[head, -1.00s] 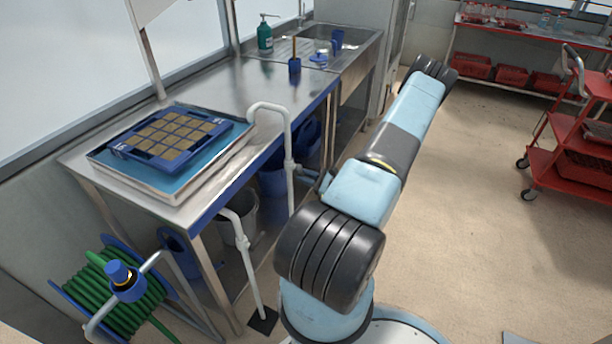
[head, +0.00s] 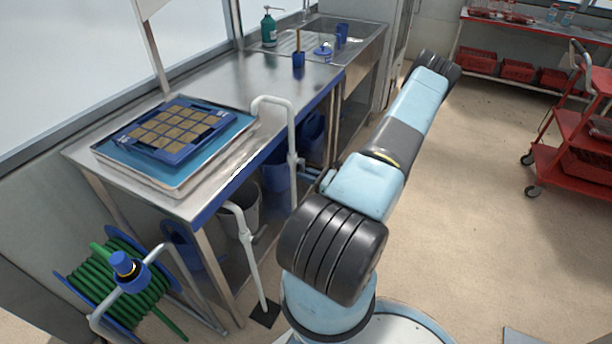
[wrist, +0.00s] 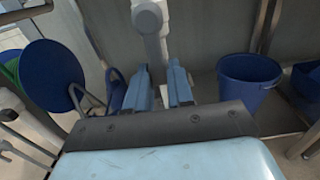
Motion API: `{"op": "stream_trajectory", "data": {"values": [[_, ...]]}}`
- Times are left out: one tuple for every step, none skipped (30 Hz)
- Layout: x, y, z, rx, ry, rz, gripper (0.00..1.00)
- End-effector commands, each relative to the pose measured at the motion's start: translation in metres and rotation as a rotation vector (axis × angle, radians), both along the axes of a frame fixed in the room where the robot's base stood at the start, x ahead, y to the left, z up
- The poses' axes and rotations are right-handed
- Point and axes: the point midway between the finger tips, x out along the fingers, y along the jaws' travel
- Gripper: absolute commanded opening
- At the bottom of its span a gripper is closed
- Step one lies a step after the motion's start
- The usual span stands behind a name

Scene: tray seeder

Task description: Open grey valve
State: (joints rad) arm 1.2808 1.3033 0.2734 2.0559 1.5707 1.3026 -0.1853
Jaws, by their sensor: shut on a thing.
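A pale grey standpipe (head: 292,135) rises beside the steel bench's front edge and bends over at its top. The grey valve's fitting (wrist: 147,16) shows at the top middle of the wrist view, with its stem running down from it. My gripper (wrist: 159,78) is at this stem, one finger on each side, shut on the lower part of the valve. The gripped part is mostly hidden between the fingers. In the head view my arm reaches out to the right of the standpipe, and the valve and fingers are too small to make out clearly.
The steel bench (head: 235,95) carries a blue seed tray (head: 150,152) on the left. A second pale pipe (head: 252,262) and a green hose reel (head: 120,285) stand in front. A blue bucket (wrist: 243,85) is right of my gripper. Open floor lies right, before a red trolley (head: 560,160).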

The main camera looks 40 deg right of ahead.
Motion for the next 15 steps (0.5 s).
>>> {"op": "stream_trajectory", "data": {"values": [[-0.002, 0.0005, -0.0022, 0.002, 0.006, 0.0, 0.0], [-0.0021, 0.0004, -0.0023, 0.002, 0.006, 0.0, 0.0], [-0.0021, 0.0004, -0.0023, 0.0, 0.007, 0.0, 0.0], [-0.0021, 0.0005, -0.0023, 0.001, 0.007, 0.0, 0.0], [-0.0021, 0.0005, -0.0023, 0.0, 0.007, 0.0, 0.0], [-0.0022, 0.0005, -0.0023, 0.0, 0.007, 0.0, 0.26], [-0.0021, 0.0005, -0.0023, 0.001, 0.006, 0.0, 0.29], [-0.002, 0.0006, -0.0021, 0.001, 0.006, 0.0, 0.31], [-0.0017, 0.0005, -0.0019, 0.001, 0.005, 0.0, 0.35], [-0.0016, 0.0005, -0.0017, 0.0, 0.004, 0.0, 0.38], [-0.0014, 0.0005, -0.0015, 0.0, 0.004, 0.0, 0.41], [-0.0013, 0.0004, -0.0014, 0.001, 0.004, 0.0, 0.45], [-0.0012, 0.0004, -0.0013, 0.0, 0.003, 0.0, 0.48], [-0.0011, 0.0004, -0.0012, 0.0, 0.003, 0.0, 0.48], [-0.0009, 0.0004, -0.0011, 0.0, 0.002, 0.0, 0.48]]}}
